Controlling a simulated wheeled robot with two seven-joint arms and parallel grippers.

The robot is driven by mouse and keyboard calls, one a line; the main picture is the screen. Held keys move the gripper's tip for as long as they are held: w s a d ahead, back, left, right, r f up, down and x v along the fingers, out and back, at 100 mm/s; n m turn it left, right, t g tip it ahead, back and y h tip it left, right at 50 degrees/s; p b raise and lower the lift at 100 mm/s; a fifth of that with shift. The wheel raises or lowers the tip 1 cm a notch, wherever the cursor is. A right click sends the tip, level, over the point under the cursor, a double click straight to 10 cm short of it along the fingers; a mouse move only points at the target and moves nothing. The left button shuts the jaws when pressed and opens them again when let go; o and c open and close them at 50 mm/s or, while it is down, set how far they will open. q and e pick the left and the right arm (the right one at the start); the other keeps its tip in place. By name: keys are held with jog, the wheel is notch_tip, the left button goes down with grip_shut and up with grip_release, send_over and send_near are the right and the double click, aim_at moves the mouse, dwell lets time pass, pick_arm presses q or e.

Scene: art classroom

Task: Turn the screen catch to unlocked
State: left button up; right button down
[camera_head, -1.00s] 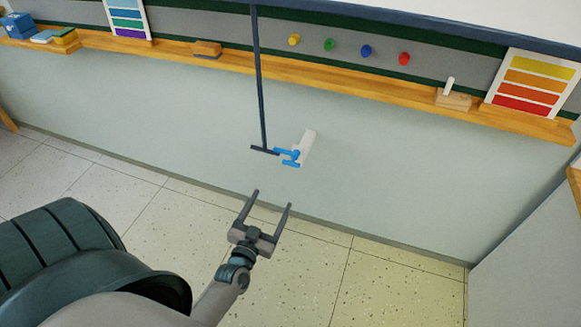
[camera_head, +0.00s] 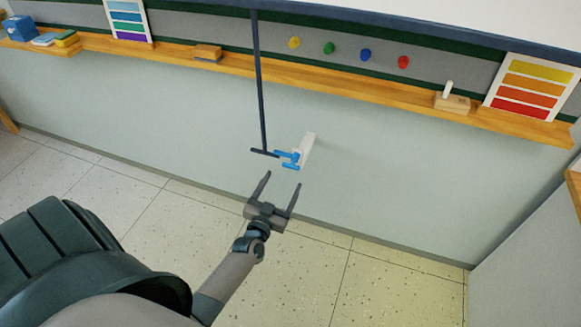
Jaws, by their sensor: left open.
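The screen catch is a blue piece (camera_head: 289,157) on a white block (camera_head: 307,147) fixed to the pale wall below the ledge. A dark pull rod with a crossbar at its lower end (camera_head: 264,152) hangs just left of the blue piece, close to it or touching; I cannot tell which. My left gripper (camera_head: 283,180) is open and empty. Its fingers point up toward the catch and show just below it in the picture, apart from it. My right gripper is not in view.
A wooden ledge (camera_head: 330,80) runs along the wall above the catch. It bears a wooden eraser (camera_head: 208,53), a wooden block (camera_head: 452,102) and colour charts (camera_head: 531,88). Several coloured magnets (camera_head: 329,48) sit on the board. The floor (camera_head: 300,270) is clear.

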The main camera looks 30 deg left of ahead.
aim_at(291, 166)
pick_arm(q)
jog(key=x, duration=0.8)
jog(key=shift+w, duration=0.15)
jog(key=c, duration=1.4)
